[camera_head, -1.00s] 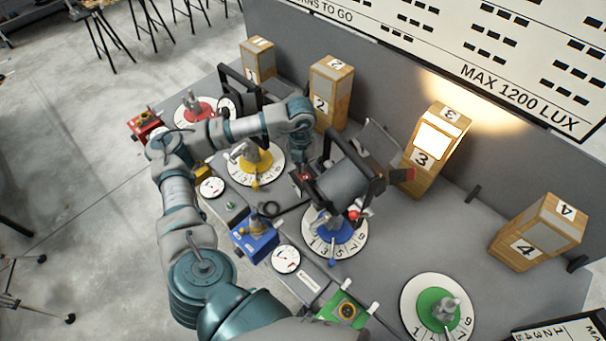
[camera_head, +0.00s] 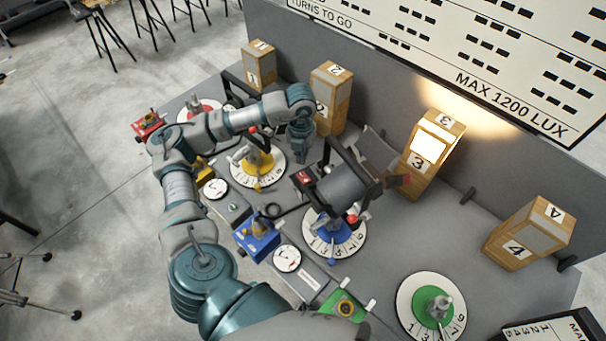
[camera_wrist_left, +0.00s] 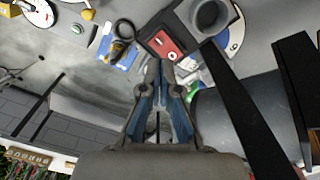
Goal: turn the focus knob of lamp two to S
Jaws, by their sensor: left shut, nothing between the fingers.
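Lamp two's yellow base (camera_head: 259,163) stands on a white numbered dial (camera_head: 273,176). My arm crosses in front of the area above it, and I cannot make out its focus knob or the S mark. My left gripper (camera_head: 299,152) points down, right of the yellow base and left of the black lamp head (camera_head: 345,185) above the blue base. In the left wrist view its fingers (camera_wrist_left: 160,72) are together and empty. A red panel (camera_wrist_left: 168,40) on a black housing lies just beyond the fingertips; contact cannot be told. My right gripper is out of view.
Numbered wooden blocks stand along the back wall, block two (camera_head: 331,95) behind my gripper and lit block three (camera_head: 432,150) to the right. A blue box (camera_head: 258,240) and a round gauge (camera_head: 287,258) are at the front. Bare table shows right of the blue dial.

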